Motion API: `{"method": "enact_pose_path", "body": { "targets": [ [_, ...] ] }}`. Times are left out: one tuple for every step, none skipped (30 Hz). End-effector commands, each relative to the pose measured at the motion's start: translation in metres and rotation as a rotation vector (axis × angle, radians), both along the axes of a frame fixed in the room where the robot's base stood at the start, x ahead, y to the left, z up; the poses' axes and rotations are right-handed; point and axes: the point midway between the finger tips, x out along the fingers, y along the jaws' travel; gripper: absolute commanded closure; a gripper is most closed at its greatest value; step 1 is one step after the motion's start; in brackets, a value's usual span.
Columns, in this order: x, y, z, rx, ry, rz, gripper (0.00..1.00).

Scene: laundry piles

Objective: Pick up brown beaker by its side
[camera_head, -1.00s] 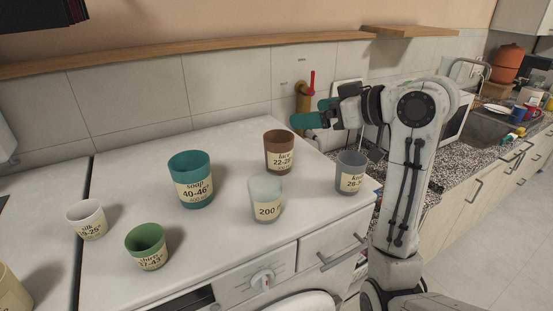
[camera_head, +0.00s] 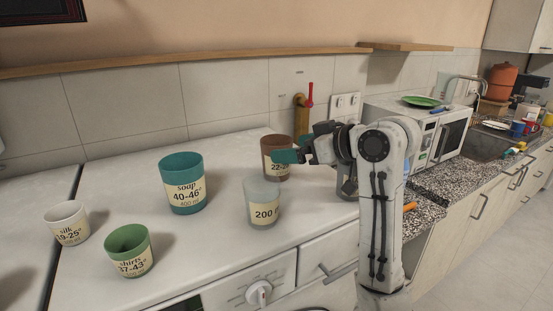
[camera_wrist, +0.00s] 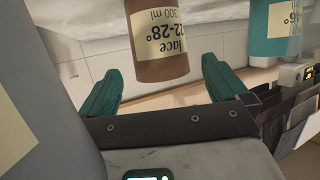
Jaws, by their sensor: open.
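The brown beaker (camera_head: 279,146) stands upright on the white counter (camera_head: 100,266) with a cream label. My gripper (camera_head: 290,157) is beside it on its right; a teal finger covers part of its label in the head view. In the wrist view, which looks upside down, the brown beaker (camera_wrist: 158,50) appears between the tips of my open gripper (camera_wrist: 163,68), with a gap on each side. Whether it is fully between the fingers in depth I cannot tell. Nothing is held.
A translucent beaker (camera_head: 262,208) stands just in front of the brown one. A grey beaker (camera_head: 347,180) is partly hidden behind my arm and looms at left in the wrist view (camera_wrist: 45,90). Teal (camera_head: 182,190), green (camera_head: 129,256) and white (camera_head: 67,228) beakers stand further left.

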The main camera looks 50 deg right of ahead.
Motion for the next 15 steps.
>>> {"method": "enact_pose_path", "body": {
  "targets": [
    [0.004, 0.001, -0.001, 0.000, 0.000, 0.000, 0.00],
    [0.005, 0.001, -0.002, 0.001, 0.000, 0.000, 0.00],
    [0.007, 0.001, -0.003, 0.001, 0.001, 0.000, 0.00],
    [0.009, 0.001, -0.003, 0.001, 0.001, 0.001, 0.00],
    [0.011, 0.002, -0.004, 0.002, 0.001, 0.002, 0.00],
    [0.016, 0.002, -0.005, 0.002, 0.001, 0.002, 0.00],
    [0.020, 0.003, -0.007, 0.003, 0.002, 0.002, 0.00],
    [0.024, 0.003, -0.009, 0.001, 0.003, 0.002, 0.00],
    [0.030, 0.004, -0.011, 0.001, 0.002, 0.002, 0.00],
    [0.034, 0.005, -0.013, 0.001, 0.004, 0.002, 0.00],
    [0.038, 0.005, -0.014, 0.001, 0.002, 0.002, 0.00],
    [0.043, 0.006, -0.016, 0.001, 0.003, 0.002, 0.00],
    [0.047, 0.006, -0.017, 0.001, 0.002, 0.002, 0.00],
    [0.049, 0.006, -0.018, 0.001, 0.001, 0.001, 0.00],
    [0.052, 0.006, -0.019, 0.001, 0.002, 0.001, 0.00]
  ]
}}
